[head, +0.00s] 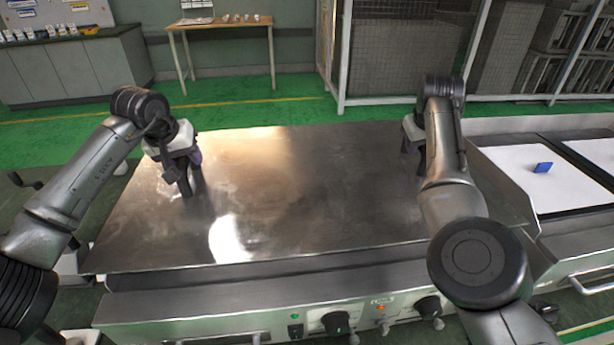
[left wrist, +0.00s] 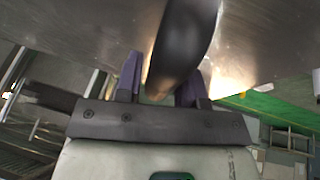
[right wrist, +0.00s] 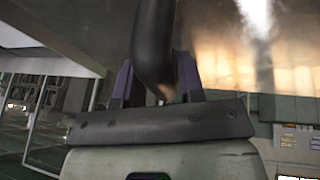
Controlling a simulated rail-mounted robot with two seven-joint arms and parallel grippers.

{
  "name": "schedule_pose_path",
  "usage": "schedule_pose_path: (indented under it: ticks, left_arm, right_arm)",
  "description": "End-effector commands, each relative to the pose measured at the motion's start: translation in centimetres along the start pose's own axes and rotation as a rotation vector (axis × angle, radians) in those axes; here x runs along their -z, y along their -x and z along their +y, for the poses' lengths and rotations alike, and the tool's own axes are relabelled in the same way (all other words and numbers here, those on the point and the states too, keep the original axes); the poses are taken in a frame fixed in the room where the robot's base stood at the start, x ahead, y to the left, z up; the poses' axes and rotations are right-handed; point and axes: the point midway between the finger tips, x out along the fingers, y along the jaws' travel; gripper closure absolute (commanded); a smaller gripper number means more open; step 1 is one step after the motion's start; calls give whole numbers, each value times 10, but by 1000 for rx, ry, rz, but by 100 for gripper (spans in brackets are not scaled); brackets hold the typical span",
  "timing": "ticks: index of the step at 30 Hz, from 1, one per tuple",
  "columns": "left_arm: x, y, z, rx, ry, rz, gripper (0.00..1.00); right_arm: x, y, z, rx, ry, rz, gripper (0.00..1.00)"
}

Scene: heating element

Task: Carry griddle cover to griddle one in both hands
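The griddle cover (head: 300,185) is a wide, shiny metal sheet across the middle of the head view, over a unit with knobs. I cannot tell if it rests on the unit or hangs slightly above it. My left gripper (head: 188,185) is at its left side; in the left wrist view a dark curved handle (left wrist: 185,40) passes between the purple fingers, which look closed on it. My right gripper (right wrist: 155,85) is at the cover's right side, its fingers close around a similar dark handle (right wrist: 153,40). In the head view my right arm hides those fingertips.
The unit's front panel (head: 215,300) has black knobs and a rail below the cover. A wooden table (head: 222,27) and mesh fencing (head: 400,50) stand behind, across green floor.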

Motion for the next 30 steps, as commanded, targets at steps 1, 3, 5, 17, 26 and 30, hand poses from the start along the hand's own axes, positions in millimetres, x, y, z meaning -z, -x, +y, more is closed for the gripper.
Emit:
schedule_pose_path:
  ticks: [1, 3, 5, 17, 26, 30]
  left_arm:
    - [0, 1, 0, 0, 0, 0, 59]
    - [0, 1, 0, 0, 0, 0, 53]
    - [0, 1, 0, 0, 0, 0, 47]
    - [2, 14, 0, 1, 1, 3, 47]
    - [1, 69, 0, 1, 1, 4, 47]
    - [1, 92, 0, 0, 0, 3, 47]
  right_arm:
    - [0, 1, 0, 0, 0, 1, 59]
    - [0, 1, 0, 0, 0, 0, 53]
    - [0, 1, 0, 0, 0, 0, 47]
    - [0, 1, 0, 0, 0, 0, 47]
    - [-1, 1, 0, 0, 0, 0, 47]
    - [-1, 1, 0, 0, 0, 0, 47]
